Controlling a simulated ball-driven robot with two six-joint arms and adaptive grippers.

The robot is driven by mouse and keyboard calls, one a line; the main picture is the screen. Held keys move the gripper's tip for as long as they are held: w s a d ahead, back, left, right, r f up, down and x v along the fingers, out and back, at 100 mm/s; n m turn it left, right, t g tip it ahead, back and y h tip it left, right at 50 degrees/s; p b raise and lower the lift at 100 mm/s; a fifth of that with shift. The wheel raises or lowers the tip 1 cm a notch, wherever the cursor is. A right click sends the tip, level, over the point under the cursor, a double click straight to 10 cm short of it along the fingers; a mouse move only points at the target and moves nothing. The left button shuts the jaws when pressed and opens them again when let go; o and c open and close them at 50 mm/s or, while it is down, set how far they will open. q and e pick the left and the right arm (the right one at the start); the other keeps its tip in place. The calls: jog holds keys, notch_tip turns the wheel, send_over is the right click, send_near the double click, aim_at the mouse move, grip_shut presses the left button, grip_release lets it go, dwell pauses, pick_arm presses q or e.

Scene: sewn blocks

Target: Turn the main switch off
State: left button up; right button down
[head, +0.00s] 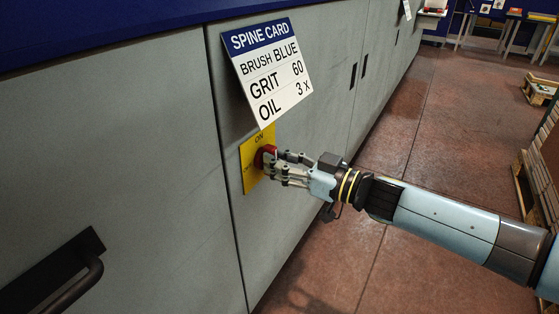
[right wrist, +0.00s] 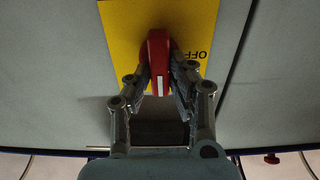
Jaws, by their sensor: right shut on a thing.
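The main switch is a red knob (head: 267,153) on a yellow plate (head: 248,179) on the front of a grey cabinet. The plate reads ON at its top and has a partly visible OFF label at its left. My right gripper (head: 272,160) is shut on the red knob, with fingers on both sides of it. In the right wrist view the knob (right wrist: 157,62) stands upright between the fingertips of the gripper (right wrist: 161,78), and its white line runs lengthwise. The OFF label shows upside down at the right of the yellow plate (right wrist: 118,30). My left gripper is not in view.
A spine card (head: 270,72) hangs tilted just above the plate. A black cabinet handle (head: 80,282) sticks out at lower left. Wooden pallets (head: 530,190) stand at the right. The red-brown floor (head: 430,125) between is clear.

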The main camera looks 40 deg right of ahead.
jog(key=shift+n, duration=0.4)
jog(key=n, duration=1.1)
jog(key=f+n, duration=0.1)
jog(key=n, duration=0.4)
jog(key=shift+s+a+n, duration=0.2)
jog(key=shift+a+n, duration=0.1)
jog(key=shift+n, duration=0.4)
jog(key=c, duration=1.2)
grip_release()
jog(key=shift+r, duration=0.1)
jog(key=shift+s, duration=0.1)
